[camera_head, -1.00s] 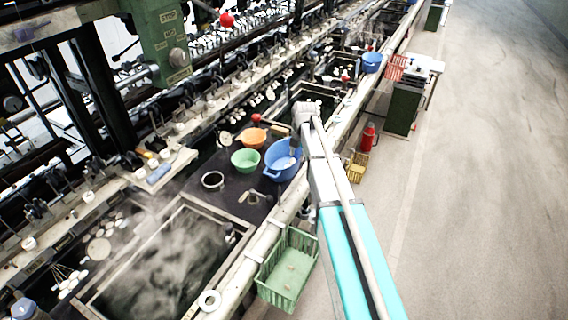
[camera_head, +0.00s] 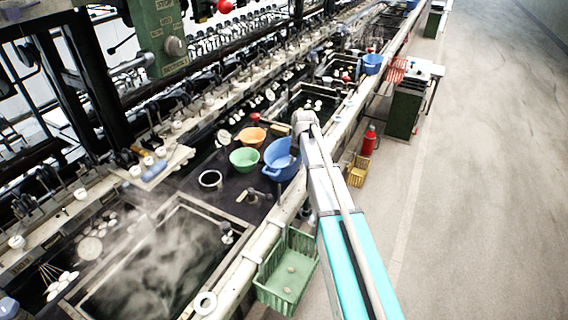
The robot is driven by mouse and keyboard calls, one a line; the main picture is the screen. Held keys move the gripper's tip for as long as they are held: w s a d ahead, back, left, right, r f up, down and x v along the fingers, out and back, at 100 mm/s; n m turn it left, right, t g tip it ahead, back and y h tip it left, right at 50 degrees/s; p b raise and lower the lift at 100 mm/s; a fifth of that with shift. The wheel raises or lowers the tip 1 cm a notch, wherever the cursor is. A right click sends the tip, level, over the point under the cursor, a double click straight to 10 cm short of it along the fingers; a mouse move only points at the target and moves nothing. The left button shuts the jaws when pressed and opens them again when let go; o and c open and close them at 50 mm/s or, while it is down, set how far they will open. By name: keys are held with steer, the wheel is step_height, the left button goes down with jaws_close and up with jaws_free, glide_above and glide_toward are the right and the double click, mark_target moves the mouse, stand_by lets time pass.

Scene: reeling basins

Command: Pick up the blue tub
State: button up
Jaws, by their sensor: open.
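A blue tub (camera_head: 274,169) stands on the dark counter among the basins, right of a green bowl. Its right side is partly hidden by the end of my arm. My gripper (camera_head: 296,143) is at the arm's far end, at the tub's right rim, and looks open. Its fingers are small and mostly hidden, so I cannot tell whether they touch the tub. A second blue tub (camera_head: 372,64) stands farther back along the pale rail.
A green bowl (camera_head: 243,159) and an orange bowl (camera_head: 251,137) stand left of the near tub. A steaming basin (camera_head: 150,265) lies in front. A green basket (camera_head: 287,275) hangs beside the rail. A red extinguisher (camera_head: 369,141) and yellow crate (camera_head: 357,172) stand right.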

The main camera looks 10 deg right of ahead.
stand_by(0.4)
jaws_close()
